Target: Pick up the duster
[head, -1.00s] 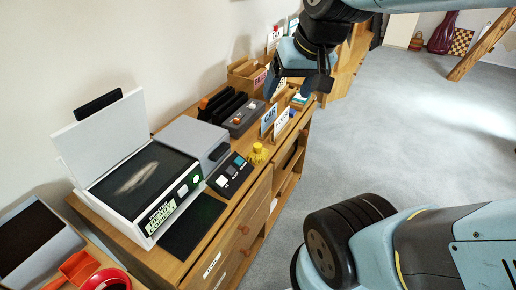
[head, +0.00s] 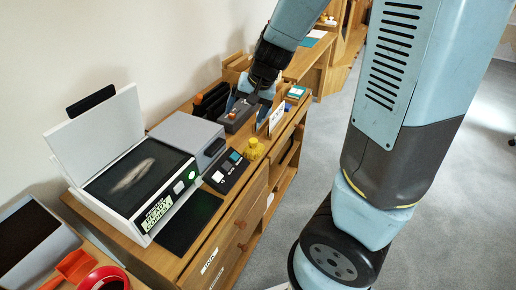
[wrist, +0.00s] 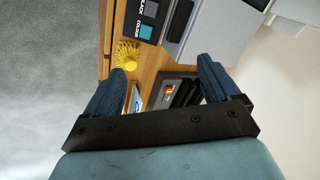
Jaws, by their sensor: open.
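The yellow, tufted thing that looks like the duster (head: 253,149) stands on the wooden cabinet top near its front edge, right of a dark button panel. It also shows in the wrist view (wrist: 127,53), just past the tip of the left finger. My gripper (head: 248,108) is over the cabinet, farther back along it than the duster. In the wrist view my gripper (wrist: 161,74) has its fingers wide apart, with nothing held between them. The duster is apart from the space between the fingers.
A scanner with a raised lid (head: 140,180) and a grey box (head: 188,138) stand left of the duster. The button panel (head: 227,171) is close beside it. A dark box with knobs (head: 238,117) and a card sign (head: 277,118) are near my gripper. Grey floor lies right.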

